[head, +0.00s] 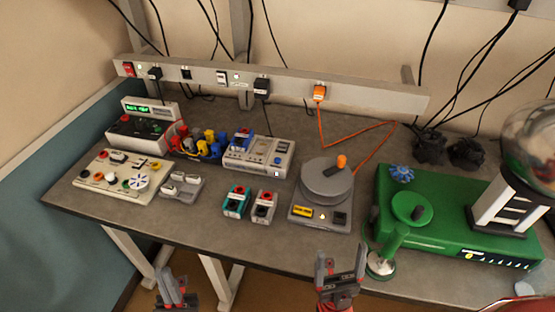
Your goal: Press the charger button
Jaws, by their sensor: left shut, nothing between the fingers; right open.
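A pale grey box that looks like the charger (258,158) sits on the middle of the workbench. A blue block (241,140) stands in its left part, and small dark and light controls are on its right part. A small light square (277,173) on its front right may be the button; it is too small to be sure. My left gripper (172,272) is shut and empty, low in front of the bench's front edge. My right gripper (341,258) is open and empty, also near the front edge, to the right of and well short of the charger.
Teal (237,201) and grey (264,206) packs lie in front of the charger. A grey turntable device (325,183) and a green machine (440,225) stand to the right. A control panel (118,176) is at left. A power strip (215,75) with cords runs behind.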

